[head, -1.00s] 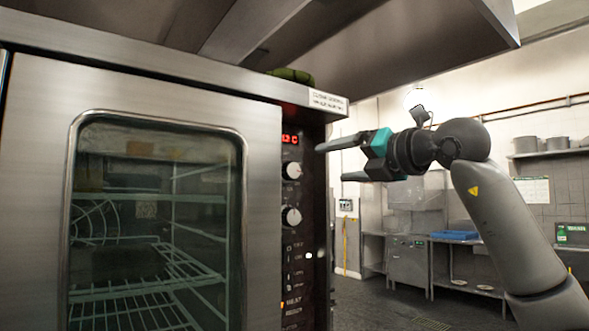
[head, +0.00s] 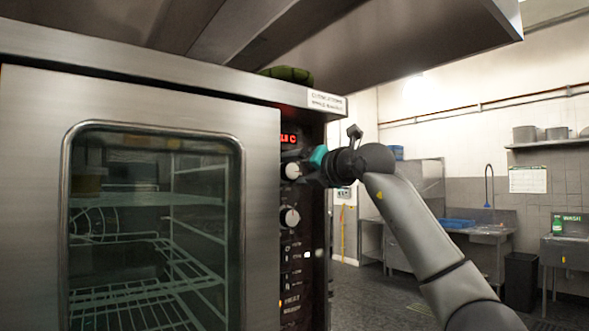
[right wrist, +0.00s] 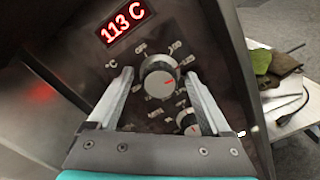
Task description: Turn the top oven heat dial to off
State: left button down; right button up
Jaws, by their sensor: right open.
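The top heat dial (head: 291,171) is a round light knob on the oven's dark control panel (head: 292,262), below a red display (head: 289,139). In the right wrist view the dial (right wrist: 159,77) has a red pointer mark, and the display (right wrist: 125,27) reads 113 C. My right gripper (head: 305,168) is at the panel beside the top dial. In the right wrist view my right gripper's (right wrist: 162,95) two fingers are open, one on each side of the dial; I cannot tell whether they touch it. A lower dial (head: 290,217) sits below. My left gripper is not in view.
The oven door (head: 258,220) with its window is shut, left of the panel. A metal hood (head: 380,50) hangs above. Sinks and counters (head: 480,233) stand far off at right. The floor (head: 365,290) right of the oven is clear.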

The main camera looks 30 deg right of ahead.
jog(key=c, duration=1.1)
jog(key=shift+c, duration=0.2)
jog(key=shift+r+n, duration=0.1)
jog(key=shift+n, duration=0.3)
jog(key=n+p, duration=0.2)
jog(key=n, duration=0.1)
jog(key=n+p, duration=0.2)
jog(key=n, duration=0.3)
jog(key=shift+a+r, duration=0.1)
jog(key=n+p, duration=0.1)
jog(key=n, duration=0.4)
jog(key=shift+a+n+p, duration=0.1)
jog(key=shift+n+p, duration=0.85)
jog(key=shift+n, duration=1.55)
